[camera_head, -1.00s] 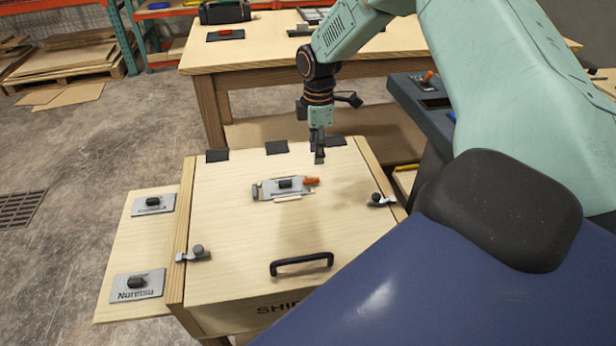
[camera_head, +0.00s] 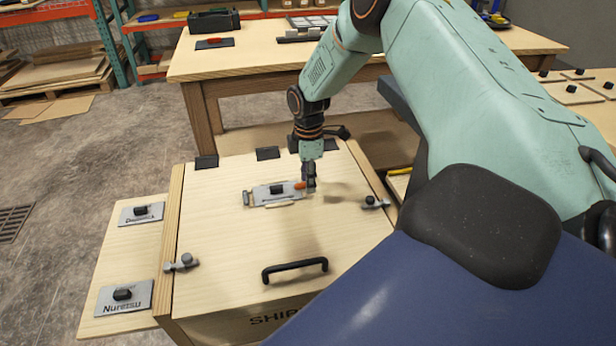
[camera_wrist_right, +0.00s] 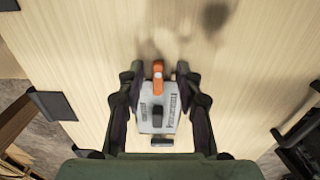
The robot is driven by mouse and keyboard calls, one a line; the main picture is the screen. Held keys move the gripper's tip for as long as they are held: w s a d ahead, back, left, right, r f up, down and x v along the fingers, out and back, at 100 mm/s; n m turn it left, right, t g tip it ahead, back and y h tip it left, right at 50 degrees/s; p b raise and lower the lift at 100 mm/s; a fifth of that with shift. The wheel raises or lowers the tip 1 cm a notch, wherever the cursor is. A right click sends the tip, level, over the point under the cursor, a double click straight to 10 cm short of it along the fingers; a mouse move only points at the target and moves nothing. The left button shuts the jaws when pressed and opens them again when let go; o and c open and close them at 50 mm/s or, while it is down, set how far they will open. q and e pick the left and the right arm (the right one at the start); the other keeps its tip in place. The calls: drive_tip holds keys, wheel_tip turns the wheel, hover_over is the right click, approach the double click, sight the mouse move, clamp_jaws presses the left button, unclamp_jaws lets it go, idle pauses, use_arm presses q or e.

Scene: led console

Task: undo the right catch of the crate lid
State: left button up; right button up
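The crate lid (camera_head: 225,235) is pale wood, lying flat and closed. My right gripper (camera_head: 309,183) hangs over the lid, left of and behind the right catch, near a grey plate with an orange tip (camera_head: 275,193). In the right wrist view my right gripper (camera_wrist_right: 158,75) has its fingers apart, with the plate (camera_wrist_right: 160,115) showing between them; contact cannot be told. My left gripper is out of view.
A black handle (camera_head: 295,268) stands up at the lid's front. Black hinges (camera_head: 268,153) line its back edge. A side board with two labelled plates (camera_head: 125,296) lies left of the crate. A wooden workbench (camera_head: 260,62) stands behind.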

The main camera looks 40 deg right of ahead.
drive_tip(key=shift+w+a, duration=0.15)
drive_tip(key=shift+w, duration=0.05)
drive_tip(key=c, duration=0.3)
drive_tip(key=shift+s, duration=0.1)
clamp_jaws()
drive_tip(key=m+p, duration=0.2)
drive_tip(key=shift+r+m+p, duration=0.1)
drive_tip(key=shift+m+p, duration=0.3)
drive_tip(key=m+p, duration=0.2)
drive_tip(key=m, duration=0.1)
drive_tip(key=shift+m, duration=0.3)
drive_tip(key=m+p, duration=0.3)
drive_tip(key=m, duration=0.3)
drive_tip(key=shift+p, duration=0.35)
drive_tip(key=m+p, duration=0.1)
drive_tip(key=m, duration=0.4)
drive_tip(key=shift+p, duration=0.4)
drive_tip(key=shift+m, duration=0.4)
